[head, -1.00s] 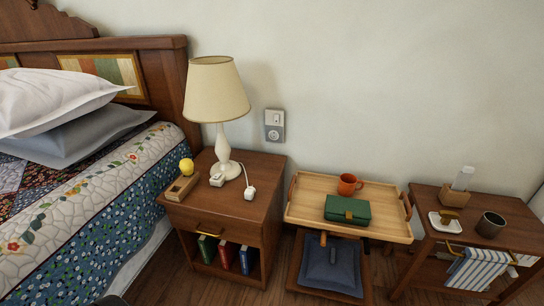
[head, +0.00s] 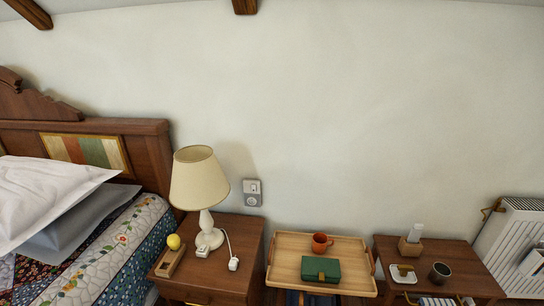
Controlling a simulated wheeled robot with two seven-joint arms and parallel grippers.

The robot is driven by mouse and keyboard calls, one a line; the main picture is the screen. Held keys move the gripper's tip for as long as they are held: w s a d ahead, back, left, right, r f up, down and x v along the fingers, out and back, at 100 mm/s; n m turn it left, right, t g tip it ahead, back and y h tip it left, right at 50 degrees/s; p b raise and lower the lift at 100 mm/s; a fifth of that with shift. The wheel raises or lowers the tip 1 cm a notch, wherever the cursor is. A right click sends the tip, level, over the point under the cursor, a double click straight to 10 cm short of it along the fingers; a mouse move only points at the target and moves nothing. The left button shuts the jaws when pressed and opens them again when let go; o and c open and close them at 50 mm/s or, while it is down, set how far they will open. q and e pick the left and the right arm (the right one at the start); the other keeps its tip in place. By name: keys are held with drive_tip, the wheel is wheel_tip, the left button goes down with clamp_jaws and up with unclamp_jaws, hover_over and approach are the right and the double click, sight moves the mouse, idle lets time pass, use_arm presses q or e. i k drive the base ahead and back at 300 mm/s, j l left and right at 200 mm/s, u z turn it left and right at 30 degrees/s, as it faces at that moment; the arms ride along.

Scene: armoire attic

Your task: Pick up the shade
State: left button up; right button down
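The cream lamp shade (head: 198,180) sits on top of a white lamp base (head: 208,231), upright on the wooden nightstand (head: 225,268) beside the bed. The shade is open at the top and wider at the bottom. Neither of my grippers shows in the head view.
A yellow ball (head: 174,241), a small wooden block (head: 169,262) and white plugs (head: 233,264) lie near the lamp. A wall socket (head: 252,192) is behind it. To the right are a tray (head: 283,270) with an orange mug (head: 321,242) and green box (head: 320,269), and another table (head: 462,257).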

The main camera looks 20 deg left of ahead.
sight(199, 182)
drive_tip(key=u, duration=1.4)
